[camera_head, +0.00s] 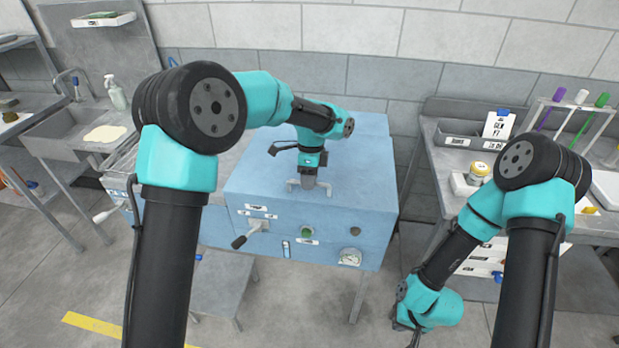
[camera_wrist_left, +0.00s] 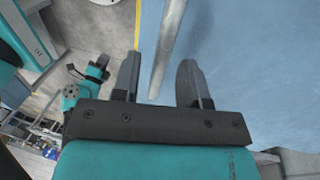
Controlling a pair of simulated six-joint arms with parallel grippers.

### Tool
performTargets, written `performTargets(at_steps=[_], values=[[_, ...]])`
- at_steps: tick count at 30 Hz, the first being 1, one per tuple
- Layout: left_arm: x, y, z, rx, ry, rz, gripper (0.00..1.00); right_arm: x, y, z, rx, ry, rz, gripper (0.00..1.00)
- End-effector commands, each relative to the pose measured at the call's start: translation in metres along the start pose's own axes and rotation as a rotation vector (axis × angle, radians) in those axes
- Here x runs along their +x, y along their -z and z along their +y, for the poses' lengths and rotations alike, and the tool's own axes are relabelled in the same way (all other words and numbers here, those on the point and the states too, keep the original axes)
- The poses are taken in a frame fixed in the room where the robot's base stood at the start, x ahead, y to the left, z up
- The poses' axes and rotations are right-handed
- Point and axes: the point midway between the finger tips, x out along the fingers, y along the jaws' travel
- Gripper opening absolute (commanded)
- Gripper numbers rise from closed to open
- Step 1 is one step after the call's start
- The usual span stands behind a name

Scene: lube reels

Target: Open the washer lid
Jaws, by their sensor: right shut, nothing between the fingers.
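The washer (camera_head: 370,225) is a light blue box in the middle of the head view, its flat lid (camera_head: 350,165) down. A grey bar handle (camera_head: 292,184) stands on the lid. My left gripper (camera_head: 309,180) points down at this handle. In the left wrist view the handle bar (camera_wrist_left: 172,45) runs between the two spread fingers of my left gripper (camera_wrist_left: 158,88), with a gap on each side. My right gripper (camera_head: 413,338) hangs low to the right of the washer, shut and empty, partly cut off by the picture's bottom edge.
A lever (camera_head: 240,241), buttons and a gauge (camera_head: 350,257) are on the washer's front. A workbench (camera_head: 440,205) with a bin and a rack of coloured tubes stands right. A sink (camera_head: 70,130) is at the left. A grey stool (camera_head: 222,285) stands in front.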

Motion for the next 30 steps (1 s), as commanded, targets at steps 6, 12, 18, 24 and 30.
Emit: performTargets(at_steps=[6, 12, 18, 24, 30], values=[[-0.0002, 0.0001, 0.0, 0.0, 0.0, 0.0, 0.32, 0.0, 0.0, 0.0, 0.0, 0.0, 0.0, 0.0], [-0.0003, 0.0001, -0.0001, 0.0, 0.0, 0.0, 0.13, 0.0, 0.0, 0.0, 0.0, 0.0, 0.0, 0.0], [-0.0004, 0.0001, -0.0001, 0.0, 0.0, 0.0, 0.0, 0.0, 0.0, 0.0, 0.0, 0.0, 0.0, 0.0], [-0.0005, 0.0002, -0.0001, 0.0, 0.0, 0.0, 0.0, 0.0, 0.0, 0.0, 0.0, 0.0, 0.0, 0.0], [-0.0026, 0.0002, -0.0002, 0.0, 0.001, 0.0, 0.0, 0.0, 0.0, 0.0, 0.0, 0.0, 0.0, 0.0]])
